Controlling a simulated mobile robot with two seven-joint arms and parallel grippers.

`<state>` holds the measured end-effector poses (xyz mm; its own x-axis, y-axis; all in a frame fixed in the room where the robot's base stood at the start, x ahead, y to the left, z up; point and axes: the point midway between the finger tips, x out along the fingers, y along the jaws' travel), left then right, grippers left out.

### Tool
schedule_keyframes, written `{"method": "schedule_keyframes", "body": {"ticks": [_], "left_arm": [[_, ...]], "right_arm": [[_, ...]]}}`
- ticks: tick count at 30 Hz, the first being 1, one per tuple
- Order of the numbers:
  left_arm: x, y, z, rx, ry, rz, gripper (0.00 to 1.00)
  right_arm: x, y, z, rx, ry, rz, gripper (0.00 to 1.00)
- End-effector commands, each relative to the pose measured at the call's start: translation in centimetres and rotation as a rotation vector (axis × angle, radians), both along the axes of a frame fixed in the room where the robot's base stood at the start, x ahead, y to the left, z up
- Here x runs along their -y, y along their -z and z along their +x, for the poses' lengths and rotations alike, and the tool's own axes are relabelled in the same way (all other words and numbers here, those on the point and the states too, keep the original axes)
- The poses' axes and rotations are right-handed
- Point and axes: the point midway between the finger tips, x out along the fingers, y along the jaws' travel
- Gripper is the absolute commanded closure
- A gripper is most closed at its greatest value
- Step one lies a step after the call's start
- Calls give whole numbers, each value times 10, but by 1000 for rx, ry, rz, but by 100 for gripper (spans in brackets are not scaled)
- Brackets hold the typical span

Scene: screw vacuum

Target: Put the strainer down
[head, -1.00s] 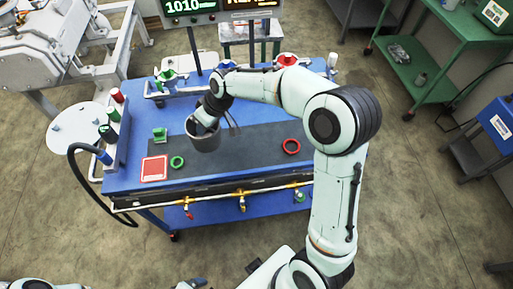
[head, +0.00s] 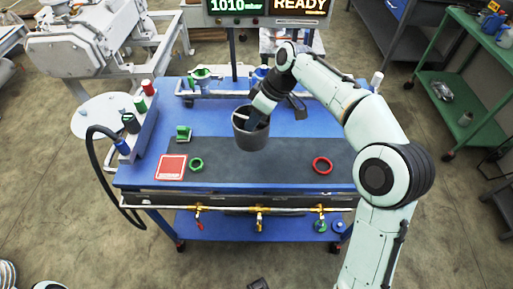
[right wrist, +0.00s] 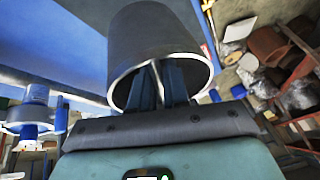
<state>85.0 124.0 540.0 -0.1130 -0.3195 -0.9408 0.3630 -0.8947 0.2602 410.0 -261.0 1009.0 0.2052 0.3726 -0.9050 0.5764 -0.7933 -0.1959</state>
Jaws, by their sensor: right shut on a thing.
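The strainer looks like a dark grey open cylinder (head: 250,137) over the dark mat, near the middle of the blue table. My right gripper (head: 254,118) reaches into its open top from above. In the right wrist view the strainer (right wrist: 152,35) fills the top middle, and its pale rim faces the camera. There the right gripper's fingers (right wrist: 160,85) are inside the rim, shut on a thin bar across the opening. I cannot tell whether the strainer's bottom touches the mat. My left gripper is not in view.
A green ring (head: 196,164) and a red square plate (head: 172,168) lie to the left, and a red ring (head: 322,165) to the right. The dark mat (head: 290,160) is bare between strainer and red ring. A screen (head: 268,12) stands behind.

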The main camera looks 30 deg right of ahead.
Motion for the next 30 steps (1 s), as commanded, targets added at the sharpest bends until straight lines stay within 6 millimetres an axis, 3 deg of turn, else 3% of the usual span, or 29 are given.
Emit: {"method": "schedule_keyframes", "body": {"ticks": [1,6,14,21,30], "left_arm": [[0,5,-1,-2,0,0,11],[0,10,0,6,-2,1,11],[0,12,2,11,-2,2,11],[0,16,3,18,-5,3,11],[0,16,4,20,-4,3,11]], "right_arm": [[0,17,-1,-5,0,1,100],[0,49,0,-2,0,1,100],[-1,68,0,-1,0,2,100],[0,101,0,-1,0,2,100],[0,103,0,1,0,1,100]]}}
